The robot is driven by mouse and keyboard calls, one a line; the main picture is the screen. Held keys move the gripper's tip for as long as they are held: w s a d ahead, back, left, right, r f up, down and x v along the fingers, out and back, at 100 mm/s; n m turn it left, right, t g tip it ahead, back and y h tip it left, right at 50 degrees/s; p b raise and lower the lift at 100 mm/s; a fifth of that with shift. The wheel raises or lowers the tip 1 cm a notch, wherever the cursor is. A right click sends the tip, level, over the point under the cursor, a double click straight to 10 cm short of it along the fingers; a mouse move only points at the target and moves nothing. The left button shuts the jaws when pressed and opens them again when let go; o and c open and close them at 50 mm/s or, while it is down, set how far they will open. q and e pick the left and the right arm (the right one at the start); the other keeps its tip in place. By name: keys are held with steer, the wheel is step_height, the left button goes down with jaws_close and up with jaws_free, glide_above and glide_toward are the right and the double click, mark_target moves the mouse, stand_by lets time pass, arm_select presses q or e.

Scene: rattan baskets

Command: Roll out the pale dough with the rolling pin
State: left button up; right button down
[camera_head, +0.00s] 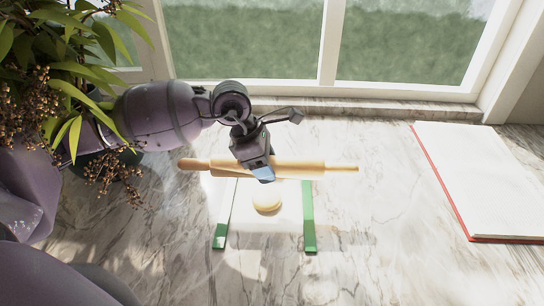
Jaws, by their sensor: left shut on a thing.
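A wooden rolling pin (305,169) lies level across the picture, just beyond the dough, with a thin handle at each end. My left gripper (264,174) reaches in from the left and is shut on the middle of the pin's barrel from above. The fingers hide part of the barrel. The pale dough (267,203) is a small round lump, nearer the camera than the pin and apart from it in the picture. Whether the pin touches the surface below I cannot tell. My right gripper is not in view.
Green strips flank the dough, one on the left (219,237) and one on the right (309,238). A large open white book (480,180) with red edges lies at the right. A leafy plant (75,50) hangs at the upper left. A window stands behind the marble counter (400,275).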

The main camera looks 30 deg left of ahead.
arm_select(q)
steer(key=shift+s+f, duration=0.2)
steer(key=shift+f, duration=0.05)
steer(key=shift+f+b, duration=0.6)
steer(key=shift+f, duration=0.45)
steer(key=shift+f+b, duration=0.35)
steer(key=shift+f, duration=0.4)
steer(key=shift+w+f+b, duration=0.1)
steer(key=shift+f+b, duration=0.4)
steer(key=shift+f, duration=0.65)
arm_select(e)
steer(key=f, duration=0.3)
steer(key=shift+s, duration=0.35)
arm_select(q)
steer(key=o, duration=1.4)
steer(key=shift+c, duration=0.2)
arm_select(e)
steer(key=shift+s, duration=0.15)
arm_select(q)
steer(key=c, duration=0.4)
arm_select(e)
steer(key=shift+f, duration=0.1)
